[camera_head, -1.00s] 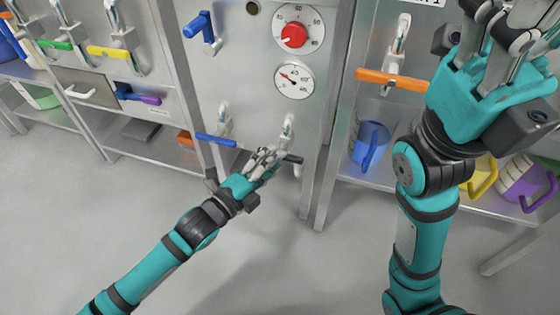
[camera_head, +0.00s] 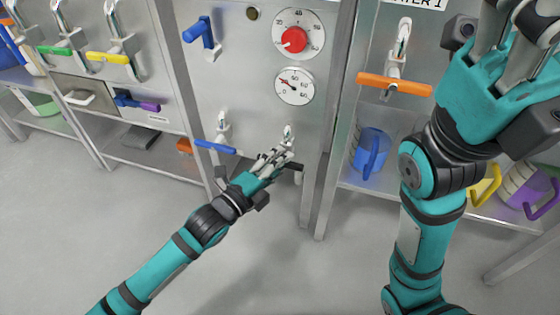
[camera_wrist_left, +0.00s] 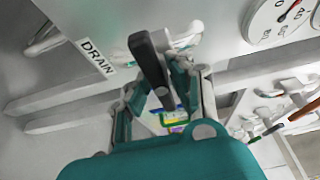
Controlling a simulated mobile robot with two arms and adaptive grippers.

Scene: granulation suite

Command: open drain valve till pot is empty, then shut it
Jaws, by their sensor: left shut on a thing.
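The drain valve's black lever (camera_head: 296,167) sticks out low on the front of the steel machine, below its pale spout fitting (camera_head: 288,136). My left gripper (camera_head: 277,160) is at this lever, shut on it. In the left wrist view, the black lever (camera_wrist_left: 148,62) lies between the fingers, and a DRAIN label (camera_wrist_left: 97,57) is on the panel to the left. My right gripper (camera_head: 515,45) is raised at the upper right, away from the valve, with its fingertips cut off. The inside of the pot is not visible.
A blue-handled valve (camera_head: 216,146) sits just left of the drain valve. Above are a dial with a red knob (camera_head: 294,40) and a round gauge (camera_head: 295,86). An orange-handled valve (camera_head: 394,84) and a blue jug (camera_head: 370,150) are to the right. The floor in front is clear.

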